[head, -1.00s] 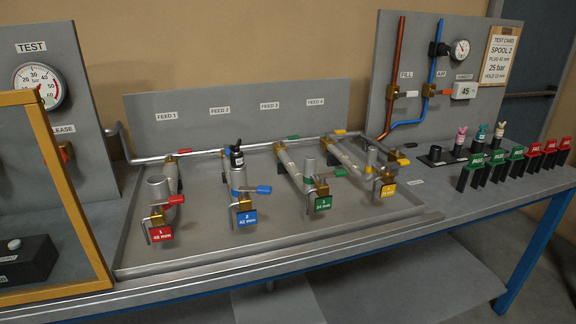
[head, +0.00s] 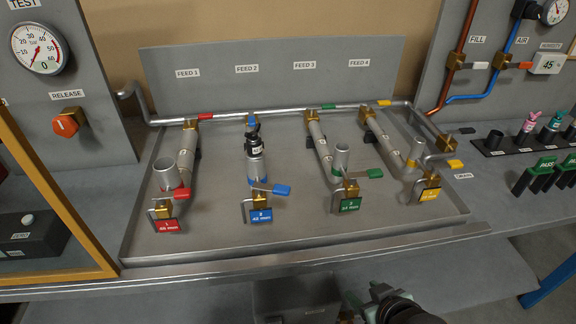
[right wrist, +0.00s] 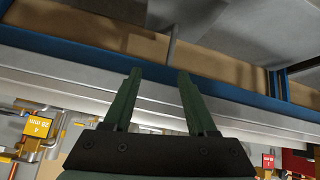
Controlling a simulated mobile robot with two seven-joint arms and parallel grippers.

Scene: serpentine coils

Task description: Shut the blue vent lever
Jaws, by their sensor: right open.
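A blue lever (head: 281,189) sticks out to the right from the brass valve at the front of the second coil, above the blue tag (head: 258,215) reading 2. Another blue lever (head: 252,119) is at the back pipe under the FEED 2 label. I cannot tell from a label which is the vent lever. A black-topped fitting (head: 254,140) stands on the second coil. My right gripper (head: 362,296) is low at the bottom of the head view, in front of the bench and apart from both levers. In the right wrist view its green fingers (right wrist: 160,73) are apart and empty.
The grey tray (head: 300,243) has a raised rim. Red (head: 181,194), green (head: 375,174) and yellow (head: 455,164) levers flank the second coil. A yellow frame (head: 62,215) stands at the left. Pass markers (head: 540,172) stand at the right.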

